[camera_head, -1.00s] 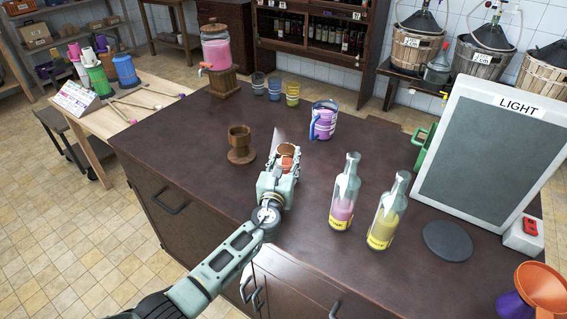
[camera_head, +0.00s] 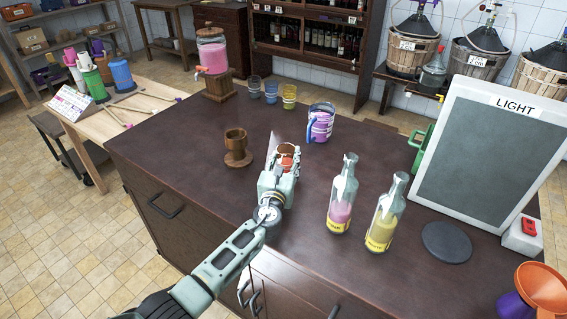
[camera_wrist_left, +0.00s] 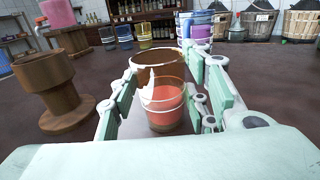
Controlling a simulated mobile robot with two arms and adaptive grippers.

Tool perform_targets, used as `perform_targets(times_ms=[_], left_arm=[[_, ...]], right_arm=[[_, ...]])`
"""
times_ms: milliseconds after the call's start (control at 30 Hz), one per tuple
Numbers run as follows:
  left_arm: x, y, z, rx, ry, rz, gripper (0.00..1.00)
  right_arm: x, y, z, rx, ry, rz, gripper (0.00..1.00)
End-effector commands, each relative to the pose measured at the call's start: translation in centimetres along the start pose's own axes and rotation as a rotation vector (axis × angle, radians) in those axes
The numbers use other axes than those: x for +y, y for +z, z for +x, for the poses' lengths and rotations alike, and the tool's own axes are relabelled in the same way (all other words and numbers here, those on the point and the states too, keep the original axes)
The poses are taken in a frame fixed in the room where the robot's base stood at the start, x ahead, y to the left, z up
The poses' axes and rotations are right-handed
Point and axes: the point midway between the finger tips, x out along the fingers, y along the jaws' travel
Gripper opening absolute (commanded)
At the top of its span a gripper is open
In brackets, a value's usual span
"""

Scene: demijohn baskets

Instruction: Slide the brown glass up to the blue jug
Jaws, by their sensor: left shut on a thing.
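The brown glass (camera_head: 287,150), with a brown rim and reddish contents, is between the fingers of my left gripper (camera_head: 285,160). In the left wrist view the glass (camera_wrist_left: 165,108) is upright between the pale green fingers, which are shut on it. Its base is partly hidden, so I cannot tell whether it touches the counter. The blue jug (camera_head: 320,124), with a blue handle and purple contents, stands behind and to the right of the gripper, a short gap away. In the wrist view the jug (camera_wrist_left: 200,30) is partly hidden behind the right finger. My right gripper is not in view.
A brown wooden stand (camera_head: 236,150) is left of the gripper on the dark counter (camera_head: 190,140). Two bottles (camera_head: 342,195) (camera_head: 385,215) stand to the right. Several glasses (camera_head: 271,92) and a dispenser (camera_head: 213,55) are at the back. A LIGHT panel (camera_head: 480,150) stands at right.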

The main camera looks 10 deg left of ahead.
Motion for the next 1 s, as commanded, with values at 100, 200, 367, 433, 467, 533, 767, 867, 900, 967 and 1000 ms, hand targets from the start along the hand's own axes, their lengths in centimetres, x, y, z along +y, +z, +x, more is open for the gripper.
perform_targets(times_ms=[100,200,367,433,467,533,767,867,900,967,1000], left_arm=[[-0.2,-0.1,0.3,0.000,-0.001,-0.001,0.10],[-0.3,-0.1,0.6,0.000,-0.001,-0.001,0.10],[-0.4,-0.1,1.0,0.000,0.000,-0.001,0.10],[-0.5,-0.1,1.2,0.000,-0.001,-0.001,0.10],[-0.6,-0.1,1.3,0.000,-0.001,-0.001,0.10],[-0.6,-0.1,1.5,0.000,-0.001,-0.001,0.10],[-0.9,-0.1,2.0,0.000,-0.001,-0.001,0.10],[-1.0,0.0,2.2,0.000,-0.001,-0.001,0.10],[-1.0,0.0,2.3,0.000,-0.001,-0.001,0.10],[-1.0,0.0,2.3,0.000,-0.001,-0.001,0.10],[-1.0,0.0,2.3,0.000,-0.001,-0.001,0.10]], right_arm=[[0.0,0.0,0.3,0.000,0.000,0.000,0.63],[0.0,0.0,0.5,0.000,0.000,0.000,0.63],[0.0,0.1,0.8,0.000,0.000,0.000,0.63],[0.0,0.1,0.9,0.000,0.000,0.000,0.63],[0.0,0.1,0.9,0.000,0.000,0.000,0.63],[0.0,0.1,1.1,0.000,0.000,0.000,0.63],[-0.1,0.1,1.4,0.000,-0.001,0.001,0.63],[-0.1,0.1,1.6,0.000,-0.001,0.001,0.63],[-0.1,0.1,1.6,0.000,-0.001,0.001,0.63],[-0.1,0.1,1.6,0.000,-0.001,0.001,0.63],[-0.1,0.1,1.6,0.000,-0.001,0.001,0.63]])
